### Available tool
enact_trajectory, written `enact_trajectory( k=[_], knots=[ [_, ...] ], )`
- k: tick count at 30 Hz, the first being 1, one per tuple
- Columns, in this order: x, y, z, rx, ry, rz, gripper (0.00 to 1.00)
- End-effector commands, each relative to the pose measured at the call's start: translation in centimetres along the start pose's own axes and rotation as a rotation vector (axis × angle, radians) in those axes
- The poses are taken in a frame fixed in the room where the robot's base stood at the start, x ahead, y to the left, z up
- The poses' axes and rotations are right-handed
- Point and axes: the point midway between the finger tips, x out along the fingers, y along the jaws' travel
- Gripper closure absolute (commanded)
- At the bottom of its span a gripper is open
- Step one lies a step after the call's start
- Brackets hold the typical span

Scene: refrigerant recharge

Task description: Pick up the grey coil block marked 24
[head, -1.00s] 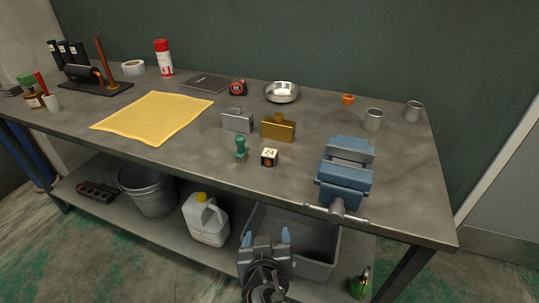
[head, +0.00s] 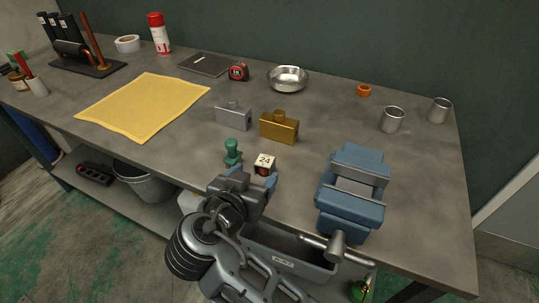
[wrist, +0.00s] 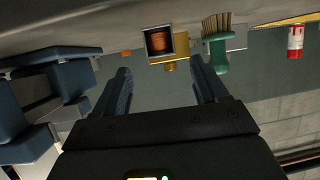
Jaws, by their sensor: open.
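The coil block marked 24 (head: 265,161) stands on the bench near its front edge. It has a pale top with the number 24, and in the wrist view its open grey face shows a copper coil (wrist: 159,42). My gripper (head: 254,178) is open and empty, just in front of the block at the bench's front edge. In the wrist view the block lies ahead of the gap between my two fingers (wrist: 161,80), apart from both.
A green-handled brush (head: 232,152) stands close to the block's left. A brass block (head: 279,127) and a silver block (head: 233,115) sit behind it. A blue vise (head: 351,193) stands to the right. A yellow cloth (head: 145,104) lies at left.

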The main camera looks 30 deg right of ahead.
Motion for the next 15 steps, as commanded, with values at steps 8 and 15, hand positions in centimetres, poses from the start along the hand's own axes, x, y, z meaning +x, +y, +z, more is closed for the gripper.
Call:
enact_trajectory(
  k=[8, 15],
  knots=[
    [2.7, 0.0, -0.1, 0.0, -0.001, 0.002, 0.28],
    [6.0, -0.2, 0.1, 0.0, -0.001, 0.003, 0.28]
  ],
)
